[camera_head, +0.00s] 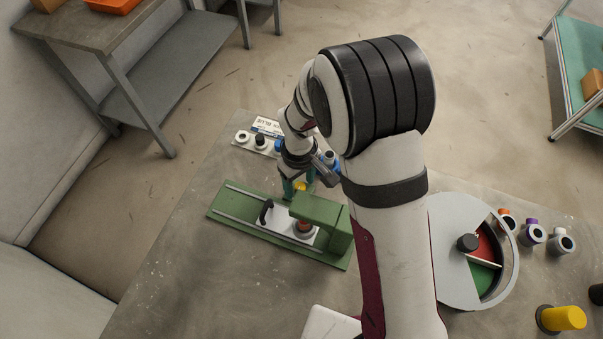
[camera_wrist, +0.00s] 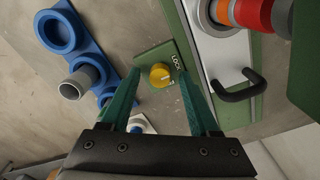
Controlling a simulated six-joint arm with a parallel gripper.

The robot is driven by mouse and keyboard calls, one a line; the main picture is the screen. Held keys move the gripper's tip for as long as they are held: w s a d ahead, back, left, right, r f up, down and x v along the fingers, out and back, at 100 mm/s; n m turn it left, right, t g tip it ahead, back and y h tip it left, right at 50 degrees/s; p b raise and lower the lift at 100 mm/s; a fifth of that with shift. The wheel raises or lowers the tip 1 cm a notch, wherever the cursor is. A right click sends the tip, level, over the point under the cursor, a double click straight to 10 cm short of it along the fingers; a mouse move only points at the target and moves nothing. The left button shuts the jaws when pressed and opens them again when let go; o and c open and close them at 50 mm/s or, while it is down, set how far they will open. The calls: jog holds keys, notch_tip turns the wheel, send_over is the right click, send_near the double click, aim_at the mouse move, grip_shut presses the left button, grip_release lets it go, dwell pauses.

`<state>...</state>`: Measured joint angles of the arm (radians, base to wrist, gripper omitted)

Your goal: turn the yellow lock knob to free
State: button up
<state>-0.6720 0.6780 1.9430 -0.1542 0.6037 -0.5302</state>
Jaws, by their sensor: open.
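The yellow lock knob (camera_wrist: 160,75) sits on a green plate (camera_wrist: 148,57) printed with the word LOCK, in the wrist view. A pale mark on the knob seems to point toward the right of that picture; its exact setting is hard to read. In the head view the knob (camera_head: 301,186) shows small beside the green jig (camera_head: 232,207). My gripper (camera_wrist: 158,80) is open, its two teal fingers on either side of the knob in the wrist view. I cannot tell whether they touch it. In the head view my gripper (camera_head: 298,185) is over the knob, partly hidden by my arm.
The jig carries a white sliding plate with a black handle (camera_wrist: 240,88) and a green overhanging block (camera_head: 320,210). A blue holder (camera_wrist: 72,35) with rings lies close to my fingers. A round sorting tray (camera_head: 455,225) and several cups stand right of my arm.

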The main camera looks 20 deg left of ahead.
aim_at(300, 186)
jog(key=shift+f, duration=0.25)
grip_shut()
jog(key=shift+m, duration=0.8)
grip_release()
notch_tip(300, 186, up, 16)
jog(key=r, duration=0.1)
notch_tip(300, 186, down, 16)
jog(key=shift+f, duration=0.15)
